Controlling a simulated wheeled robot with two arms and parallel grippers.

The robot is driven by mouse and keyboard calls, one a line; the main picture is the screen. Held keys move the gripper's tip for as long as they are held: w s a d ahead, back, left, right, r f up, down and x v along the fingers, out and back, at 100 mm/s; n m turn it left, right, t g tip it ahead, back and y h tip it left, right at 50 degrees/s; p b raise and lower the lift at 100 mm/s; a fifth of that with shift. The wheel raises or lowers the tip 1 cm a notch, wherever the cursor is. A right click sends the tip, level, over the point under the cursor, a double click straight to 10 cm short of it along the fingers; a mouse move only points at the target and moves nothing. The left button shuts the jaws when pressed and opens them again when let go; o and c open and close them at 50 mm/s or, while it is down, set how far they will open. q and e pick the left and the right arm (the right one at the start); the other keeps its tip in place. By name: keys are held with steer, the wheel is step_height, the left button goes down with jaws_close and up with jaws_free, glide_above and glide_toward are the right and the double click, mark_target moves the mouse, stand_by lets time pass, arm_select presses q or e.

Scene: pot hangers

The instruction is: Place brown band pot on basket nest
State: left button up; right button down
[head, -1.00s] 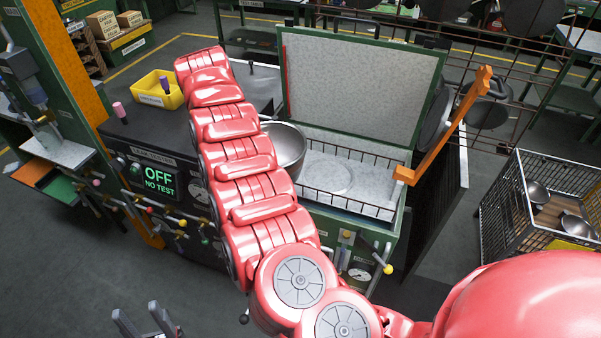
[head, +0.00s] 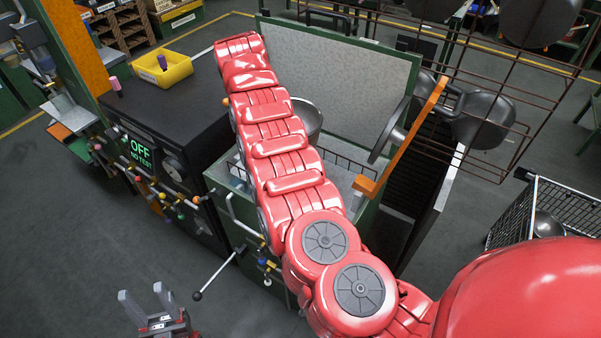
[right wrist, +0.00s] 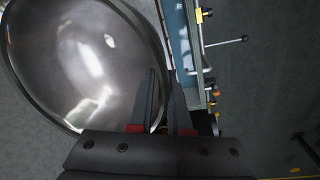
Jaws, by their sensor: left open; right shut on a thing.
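A shiny metal pot (right wrist: 80,65) fills the left of the right wrist view. My right gripper (right wrist: 163,82) is shut on its rim; no brown band shows on the visible part. In the head view a metal pot (head: 309,118), apparently the same one, shows partly behind my right arm, over the green tank. The right gripper is hidden there by the arm. The wire basket (head: 347,166) in the tank shows only as a strip of wire beside the arm; its nest is hidden. My left gripper (head: 143,293) is open and empty at the lower left, away from the tank.
The tank's lid (head: 345,75) stands raised behind the pot. An orange bar (head: 405,138) rises at the tank's right. Dark pans (head: 485,118) hang on a wire rack. A wire cart (head: 560,195) stands right. A lever (head: 215,278) sticks out from the tank's front.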

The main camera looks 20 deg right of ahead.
steer(key=d+f+n, duration=0.1)
steer(key=w+d+f+n, duration=0.1)
steer(key=d+n, duration=0.1)
steer(key=shift+w+d+f+p, duration=0.2)
steer(key=shift+f+p, duration=0.05)
steer(key=shift+p, duration=0.1)
steer(key=d+f+n, duration=0.1)
steer(key=n, duration=0.1)
steer(key=d+f+n, duration=0.1)
steer(key=f, duration=0.1)
steer(key=s+d+f+n+t+p, duration=0.1)
steer(key=n, duration=0.1)
steer(key=shift+s+d+f+n+y, duration=0.1)
steer(key=shift+d+f+n+y, duration=0.15)
steer(key=shift+n+y, duration=0.05)
steer(key=shift+n, duration=0.8)
steer(key=f+p, duration=0.1)
steer(key=f, duration=0.2)
steer(key=f+p, duration=0.1)
steer(key=f, duration=0.2)
steer(key=f+p, duration=0.2)
steer(key=f, duration=0.2)
steer(key=shift+s+d, duration=0.1)
steer(key=shift+s, duration=0.3)
steer(key=shift+f, duration=0.5)
steer(key=shift+f, duration=0.1)
